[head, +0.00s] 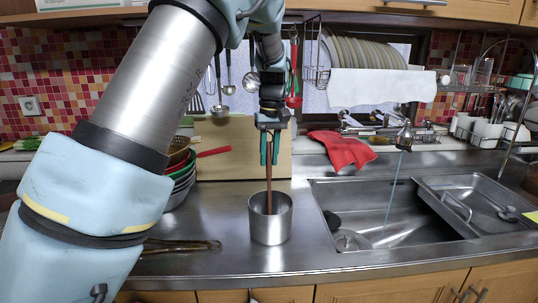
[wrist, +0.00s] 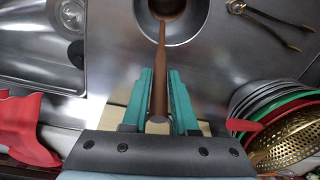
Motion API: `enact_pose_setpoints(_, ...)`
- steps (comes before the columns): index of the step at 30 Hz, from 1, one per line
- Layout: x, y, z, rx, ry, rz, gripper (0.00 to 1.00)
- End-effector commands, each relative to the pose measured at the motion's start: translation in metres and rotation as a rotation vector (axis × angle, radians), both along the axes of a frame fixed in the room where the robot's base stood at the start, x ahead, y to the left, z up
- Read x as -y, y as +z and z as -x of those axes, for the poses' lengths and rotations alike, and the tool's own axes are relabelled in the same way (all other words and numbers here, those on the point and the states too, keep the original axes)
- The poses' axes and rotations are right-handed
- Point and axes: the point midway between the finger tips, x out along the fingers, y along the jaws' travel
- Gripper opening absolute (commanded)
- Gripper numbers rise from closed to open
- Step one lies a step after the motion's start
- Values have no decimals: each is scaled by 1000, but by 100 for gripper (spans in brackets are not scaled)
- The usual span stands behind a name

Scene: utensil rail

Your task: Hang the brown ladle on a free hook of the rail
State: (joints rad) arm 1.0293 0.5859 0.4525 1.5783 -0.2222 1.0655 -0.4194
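The brown ladle (head: 269,178) stands upright with its lower end inside a metal pot (head: 271,224) on the counter. In the wrist view its handle (wrist: 159,80) runs between my fingers and down to the pot (wrist: 196,36). My gripper (head: 269,150) points down above the pot, and its green fingers (wrist: 160,95) sit close on both sides of the handle, shut on it near its top. Steel utensils (head: 228,88) and a red-handled one (head: 294,85) hang against the back wall. My arm hides most of the rail, so I cannot tell which hooks are free.
A stack of bowls and colanders (head: 180,180) stands left of the pot, and tongs (head: 180,246) lie in front. A board (head: 235,150) leans behind. A red cloth (head: 341,150) lies by the sink (head: 395,215) at right. A plate rack (head: 355,50) hangs above.

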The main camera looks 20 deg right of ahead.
Motion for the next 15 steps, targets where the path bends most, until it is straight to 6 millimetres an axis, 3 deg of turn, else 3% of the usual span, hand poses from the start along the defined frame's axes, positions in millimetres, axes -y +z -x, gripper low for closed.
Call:
enact_pose_setpoints(1,0,0,0,1,0,0,33)
enact_pose_setpoints(7,0,0,0,0,0,0,55)
enact_pose_setpoints(15,0,-1,0,0,0,0,55)
